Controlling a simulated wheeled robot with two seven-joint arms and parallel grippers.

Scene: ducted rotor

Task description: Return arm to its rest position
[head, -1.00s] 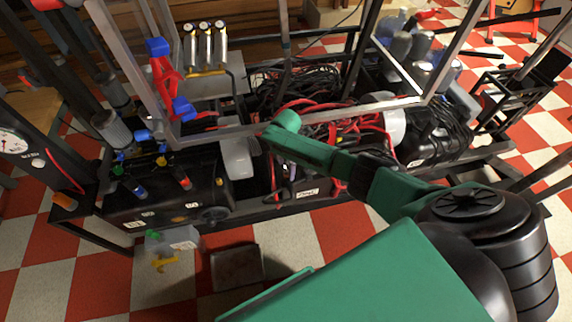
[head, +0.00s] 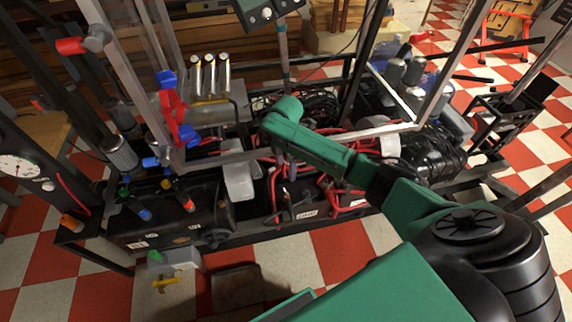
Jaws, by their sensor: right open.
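My right arm (head: 315,147) is green and reaches from the lower right over the machine frame, with its wrist bent down near the middle of the view. My right gripper (head: 285,168) hangs below that wrist, small and dark against the cables. It is open, and I see nothing held in it. Its fingertips are hard to make out. It is in front of the black crate-like base, close to the grey frame bar; I cannot tell whether anything touches. My left gripper is not in view.
Red and black cables (head: 345,195) lie to the right. A black tank (head: 170,215) and a red-and-blue clamp (head: 176,110) stand at the left. The checkered floor (head: 330,250) in front is mostly clear.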

